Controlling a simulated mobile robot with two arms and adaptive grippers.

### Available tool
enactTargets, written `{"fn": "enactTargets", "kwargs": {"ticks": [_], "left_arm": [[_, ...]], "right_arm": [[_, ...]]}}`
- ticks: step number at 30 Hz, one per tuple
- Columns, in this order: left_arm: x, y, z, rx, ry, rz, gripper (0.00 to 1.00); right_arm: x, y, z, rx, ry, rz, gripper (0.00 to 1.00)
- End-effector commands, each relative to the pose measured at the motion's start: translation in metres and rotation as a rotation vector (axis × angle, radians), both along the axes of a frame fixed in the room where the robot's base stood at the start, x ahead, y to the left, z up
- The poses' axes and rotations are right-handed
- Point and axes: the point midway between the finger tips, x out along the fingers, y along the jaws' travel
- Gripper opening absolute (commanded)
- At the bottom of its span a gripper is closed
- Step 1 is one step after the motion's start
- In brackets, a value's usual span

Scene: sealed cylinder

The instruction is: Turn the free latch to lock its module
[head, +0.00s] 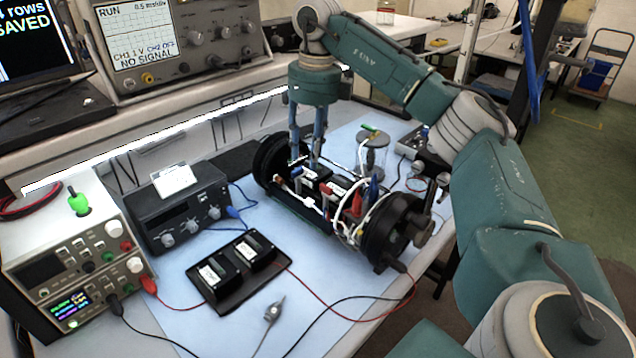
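An opened cylinder assembly (388,232) with black end rings lies on the blue mat. Dark modules with white labels (338,186) sit in a row in its frame, among white cables. Small upright parts stand by them, including a blue one (374,188) and a red one (356,205). I cannot tell which part is the free latch. My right gripper (306,160) points down over the left part of the assembly. Its two blue fingers are apart, with a gap between the tips. Whether they touch a latch is too small to tell. My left gripper is not in view.
Two black modules in a tray (232,304) lie at the front on the mat (330,335). A power supply (75,250) and a dark meter box (180,210) stand at left. Red and black leads cross the front.

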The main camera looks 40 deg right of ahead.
Motion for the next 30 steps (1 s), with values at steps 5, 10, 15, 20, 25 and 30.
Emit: {"fn": "enactTargets", "kwargs": {"ticks": [5, 10, 15, 20, 25, 30], "left_arm": [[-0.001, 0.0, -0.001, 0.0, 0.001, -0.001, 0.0], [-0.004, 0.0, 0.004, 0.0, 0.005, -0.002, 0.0], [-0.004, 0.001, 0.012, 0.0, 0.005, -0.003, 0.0], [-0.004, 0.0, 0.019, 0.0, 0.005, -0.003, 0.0], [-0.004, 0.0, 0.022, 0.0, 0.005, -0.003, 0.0], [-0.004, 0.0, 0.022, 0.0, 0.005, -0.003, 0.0]], "right_arm": [[-0.02, -0.033, 0.008, -0.061, 0.052, -0.064, 0.35], [-0.022, -0.033, -0.015, -0.063, 0.058, -0.063, 0.35], [-0.022, -0.032, -0.047, -0.061, 0.058, -0.06, 0.35], [-0.022, -0.031, -0.073, -0.059, 0.055, -0.061, 0.35], [-0.021, -0.031, -0.09, -0.059, 0.052, -0.061, 0.35], [-0.021, -0.031, -0.095, -0.059, 0.052, -0.06, 0.35]]}}
